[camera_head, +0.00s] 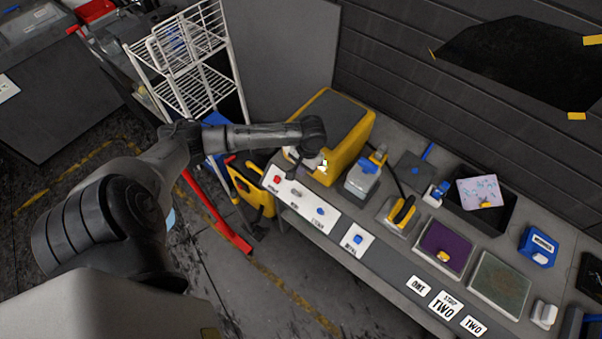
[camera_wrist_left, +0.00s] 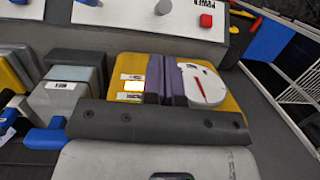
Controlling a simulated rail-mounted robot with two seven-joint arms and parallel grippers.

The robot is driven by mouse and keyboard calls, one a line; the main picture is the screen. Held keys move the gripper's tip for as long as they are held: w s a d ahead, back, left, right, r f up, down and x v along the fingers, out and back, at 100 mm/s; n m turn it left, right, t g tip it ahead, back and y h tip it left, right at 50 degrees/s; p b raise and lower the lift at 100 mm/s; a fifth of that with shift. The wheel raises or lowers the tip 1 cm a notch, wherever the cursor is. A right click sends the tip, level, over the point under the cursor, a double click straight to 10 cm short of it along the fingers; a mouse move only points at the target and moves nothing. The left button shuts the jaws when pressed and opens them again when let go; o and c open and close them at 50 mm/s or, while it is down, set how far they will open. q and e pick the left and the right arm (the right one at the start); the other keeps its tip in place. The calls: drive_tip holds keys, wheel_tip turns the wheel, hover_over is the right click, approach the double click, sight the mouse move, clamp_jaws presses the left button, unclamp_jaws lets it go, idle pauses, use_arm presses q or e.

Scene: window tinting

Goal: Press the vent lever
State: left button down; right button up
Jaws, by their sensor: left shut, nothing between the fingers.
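My left gripper (camera_head: 297,164) is at the front of the yellow machine (camera_head: 352,148), just above and behind the control panel, and partly hidden by its wrist. In the left wrist view its two fingers (camera_wrist_left: 163,62) lie together, shut and empty, in front of the machine's face, beside a white dial (camera_wrist_left: 204,86) with a red needle. The panel carries a red knob (camera_head: 277,180), a grey control (camera_head: 297,193) and a blue control (camera_head: 320,210). Their small labels are mostly unreadable, so I cannot tell which is the vent lever. My right gripper is not in view.
A separate small panel with a blue knob (camera_head: 357,239) lies to the right along the bench edge. Several tools, blocks and a purple pad (camera_head: 445,245) crowd the bench. A white wire rack (camera_head: 195,85) and a red bar (camera_head: 218,215) stand to the left.

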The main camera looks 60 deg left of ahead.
use_arm(q)
approach(296, 194)
drive_tip(key=f, duration=0.2)
drive_tip(key=a+f, duration=0.1)
drive_tip(key=f, duration=0.2)
drive_tip(key=shift+p, duration=0.3)
